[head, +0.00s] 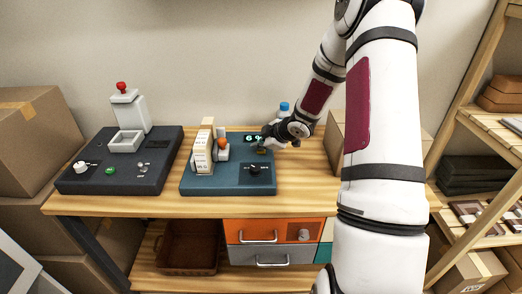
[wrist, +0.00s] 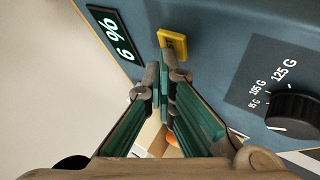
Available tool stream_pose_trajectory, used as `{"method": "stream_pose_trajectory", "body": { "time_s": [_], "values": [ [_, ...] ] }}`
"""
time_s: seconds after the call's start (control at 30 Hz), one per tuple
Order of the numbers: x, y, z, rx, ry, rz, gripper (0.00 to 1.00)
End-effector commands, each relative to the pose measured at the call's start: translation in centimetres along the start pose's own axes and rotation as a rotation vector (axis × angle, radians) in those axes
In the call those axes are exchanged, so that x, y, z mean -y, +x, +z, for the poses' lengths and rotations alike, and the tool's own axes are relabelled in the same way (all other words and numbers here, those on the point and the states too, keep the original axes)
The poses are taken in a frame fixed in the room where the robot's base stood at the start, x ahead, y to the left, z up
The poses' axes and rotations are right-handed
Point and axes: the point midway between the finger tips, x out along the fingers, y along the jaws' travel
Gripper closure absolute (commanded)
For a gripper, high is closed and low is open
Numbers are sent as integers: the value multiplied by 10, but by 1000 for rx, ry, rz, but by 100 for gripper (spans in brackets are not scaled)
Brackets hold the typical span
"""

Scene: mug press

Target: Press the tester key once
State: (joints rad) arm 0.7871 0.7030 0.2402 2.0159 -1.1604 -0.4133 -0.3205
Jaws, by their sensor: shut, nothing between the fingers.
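The blue tester unit (head: 215,184) sits on the wooden table. In the wrist view a small yellow key (wrist: 173,45) stands out on its blue face, partly covered by my fingertips. My gripper (wrist: 163,70) is shut and empty, its tips at the key's near edge; I cannot tell whether they touch it. In the head view my gripper (head: 266,143) is over the tester's back right part and hides the key. A black dial (wrist: 292,112) with gram marks is at the right.
A cream stack (head: 203,152) and an orange-topped part (head: 222,147) stand on the tester, left of my gripper. A dark press unit (head: 120,172) is at the left.

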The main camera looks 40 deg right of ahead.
Motion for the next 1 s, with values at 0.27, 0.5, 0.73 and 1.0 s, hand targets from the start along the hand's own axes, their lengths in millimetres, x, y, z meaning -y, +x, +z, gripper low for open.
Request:
{"method": "stream_pose_trajectory", "body": {
  "time_s": [0.27,0.5,0.73,1.0],
  "values": [
    [-1,-3,-1,1,1,-1,100],
    [-6,-10,-6,1,1,-2,100],
    [-9,-13,-9,1,1,-1,100],
    [-9,-14,-9,1,0,-1,100]
  ]
}}
